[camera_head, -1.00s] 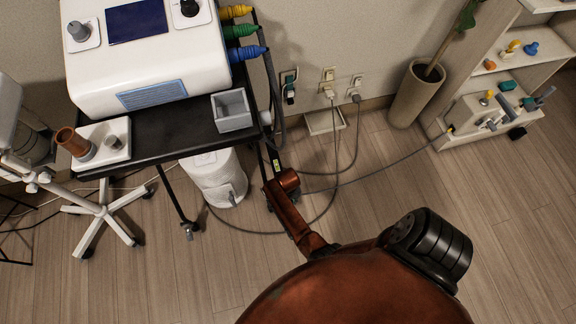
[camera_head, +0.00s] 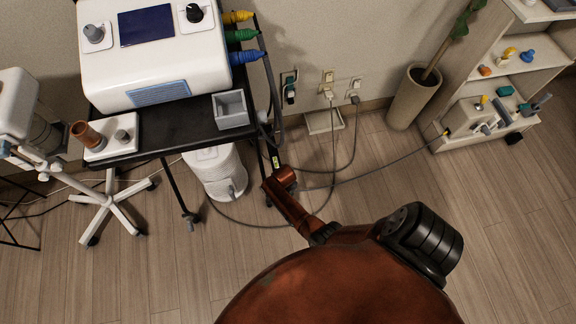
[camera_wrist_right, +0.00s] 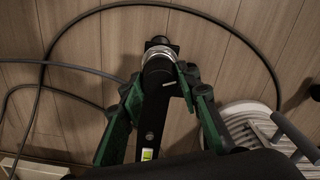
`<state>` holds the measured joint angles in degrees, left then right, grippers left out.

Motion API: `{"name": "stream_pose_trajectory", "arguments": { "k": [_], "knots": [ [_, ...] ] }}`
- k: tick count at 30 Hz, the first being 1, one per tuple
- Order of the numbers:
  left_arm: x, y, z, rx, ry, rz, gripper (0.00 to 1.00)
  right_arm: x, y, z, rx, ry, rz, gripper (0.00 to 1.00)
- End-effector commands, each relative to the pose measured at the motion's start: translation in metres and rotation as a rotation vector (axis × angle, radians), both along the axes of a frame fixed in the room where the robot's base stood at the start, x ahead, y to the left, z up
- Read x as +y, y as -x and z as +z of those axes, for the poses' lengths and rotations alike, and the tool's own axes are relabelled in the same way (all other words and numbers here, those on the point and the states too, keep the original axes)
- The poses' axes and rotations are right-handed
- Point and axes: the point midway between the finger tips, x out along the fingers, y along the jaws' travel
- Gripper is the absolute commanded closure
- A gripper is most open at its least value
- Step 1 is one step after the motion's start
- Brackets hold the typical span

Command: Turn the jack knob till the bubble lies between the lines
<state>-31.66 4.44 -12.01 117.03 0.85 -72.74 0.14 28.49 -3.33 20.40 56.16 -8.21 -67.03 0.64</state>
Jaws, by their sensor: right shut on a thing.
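The jack knob appears to be the dark round part (camera_wrist_right: 158,76) below a silver collar in the right wrist view. My right gripper (camera_wrist_right: 160,84) has its green fingers shut on it from both sides. A small yellow-green level vial (camera_wrist_right: 147,154) sits on the black bar nearer the camera. The vial also shows in the head view (camera_head: 275,162) beside the cart's right legs. It is too small to tell where the bubble lies against the lines. In the head view my copper-coloured right arm hides the right gripper and the knob. My left gripper is not in view.
A black cart (camera_head: 180,134) carries a white machine (camera_head: 210,70) and a grey open box (camera_head: 231,110). A white ribbed canister (camera_head: 215,172) stands under it. Grey cables (camera_head: 350,183) loop over the floor near the gripper. A plant pot (camera_head: 412,98) and shelf stand right.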

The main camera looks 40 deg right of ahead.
Motion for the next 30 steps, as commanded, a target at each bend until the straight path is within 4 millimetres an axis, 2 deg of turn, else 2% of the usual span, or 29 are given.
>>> {"name": "stream_pose_trajectory", "arguments": {
  "k": [1,6,12,21,30],
  "knots": [
    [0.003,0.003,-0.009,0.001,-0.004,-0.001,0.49,-0.002,-0.001,0.005,-0.002,0.003,0.046,0.94],
    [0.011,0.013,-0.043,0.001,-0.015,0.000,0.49,-0.002,-0.001,0.004,-0.002,0.003,0.207,0.94],
    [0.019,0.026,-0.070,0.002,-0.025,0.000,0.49,-0.003,-0.001,0.003,-0.001,0.004,0.396,0.94],
    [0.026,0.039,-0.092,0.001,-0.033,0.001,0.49,-0.002,-0.001,0.001,-0.001,0.003,0.635,0.94],
    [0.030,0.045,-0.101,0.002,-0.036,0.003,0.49,-0.002,-0.001,0.000,-0.001,0.002,0.775,0.94]
  ]
}}
